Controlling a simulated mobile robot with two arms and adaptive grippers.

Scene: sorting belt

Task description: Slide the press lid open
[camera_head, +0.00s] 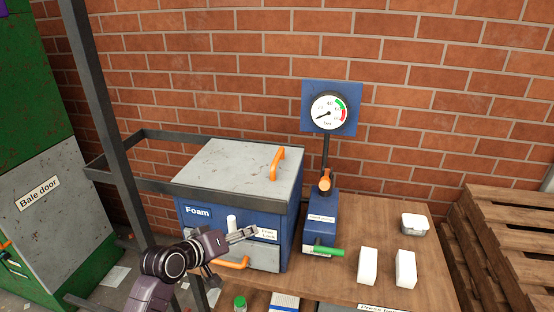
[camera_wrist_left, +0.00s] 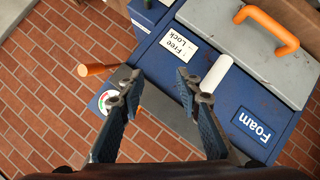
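The press is a blue box marked Foam (camera_head: 198,211), with a flat grey lid (camera_head: 225,165) on top. The lid covers the box and carries an orange handle (camera_head: 277,162) near its right side. On the box front a white peg (camera_head: 231,222) sticks out beside the Free/Lock label (camera_head: 267,233); the peg also shows in the left wrist view (camera_wrist_left: 216,74). My left gripper (camera_head: 255,233) is in front of the box front, below the lid. In the left wrist view its fingers (camera_wrist_left: 157,85) are apart and empty, with the peg outside them. My right gripper is not in view.
Dark rails (camera_head: 138,182) run left from the press. A lower front panel has an orange handle (camera_head: 232,263). To the right stand a blue block with a green lever (camera_head: 328,252) and a gauge (camera_head: 328,112). White blocks (camera_head: 367,266) lie on the wooden table (camera_head: 385,220).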

